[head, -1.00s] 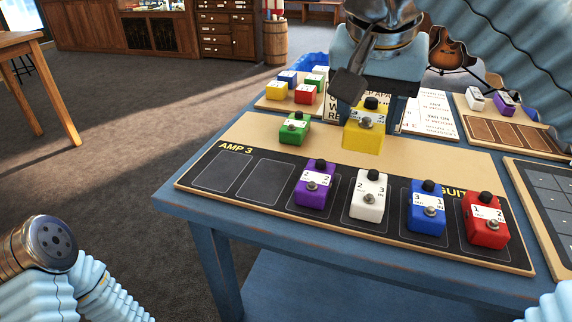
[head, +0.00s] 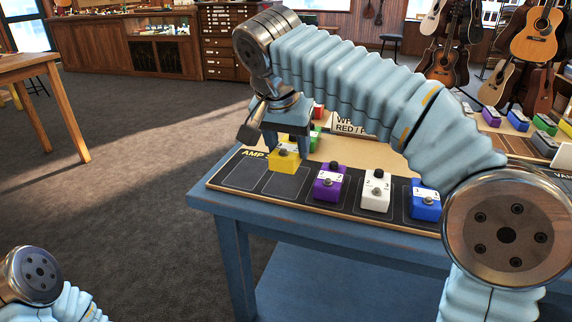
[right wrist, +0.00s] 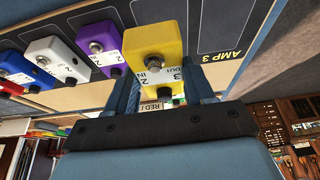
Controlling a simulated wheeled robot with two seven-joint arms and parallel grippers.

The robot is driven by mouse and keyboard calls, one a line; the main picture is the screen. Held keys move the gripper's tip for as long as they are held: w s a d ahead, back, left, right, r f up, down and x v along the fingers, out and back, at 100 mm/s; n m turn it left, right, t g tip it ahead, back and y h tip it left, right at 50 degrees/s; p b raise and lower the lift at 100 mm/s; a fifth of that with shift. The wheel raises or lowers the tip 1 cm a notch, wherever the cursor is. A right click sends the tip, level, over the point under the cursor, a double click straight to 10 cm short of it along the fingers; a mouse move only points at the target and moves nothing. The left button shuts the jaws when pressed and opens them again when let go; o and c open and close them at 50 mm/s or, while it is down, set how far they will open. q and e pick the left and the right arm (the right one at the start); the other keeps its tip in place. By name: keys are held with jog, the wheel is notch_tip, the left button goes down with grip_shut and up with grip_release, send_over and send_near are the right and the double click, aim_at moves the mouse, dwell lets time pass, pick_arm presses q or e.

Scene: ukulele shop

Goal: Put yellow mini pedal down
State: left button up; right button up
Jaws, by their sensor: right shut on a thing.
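The yellow mini pedal (head: 284,159) is held by my right gripper (head: 286,143) at the left part of the pedal board (head: 225,189), left of the purple pedal. It overlaps the back of the second slot from the left. I cannot tell whether its underside touches the board. In the right wrist view the yellow pedal (right wrist: 155,48) sits between the two fingers (right wrist: 163,92), its knob and label facing the camera. My left gripper is out of view; only part of that arm shows at the lower left.
Purple (head: 329,183), white (head: 376,191) and blue (head: 425,200) pedals stand in a row on the board. The leftmost slot (head: 240,172) is empty. A green pedal (head: 314,140) is partly hidden behind my gripper. My right arm covers much of the table's right side.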

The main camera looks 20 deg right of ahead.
jog(key=shift+w+f, duration=0.5)
jog(key=shift+f, duration=0.15)
jog(key=x, duration=0.4)
jog(key=shift+a+f+b, duration=0.1)
jog(key=shift+a+b, duration=0.15)
jog(key=shift+b, duration=0.1)
jog(key=shift+f, duration=0.3)
jog(key=shift+f, duration=0.15)
jog(key=o, duration=1.1)
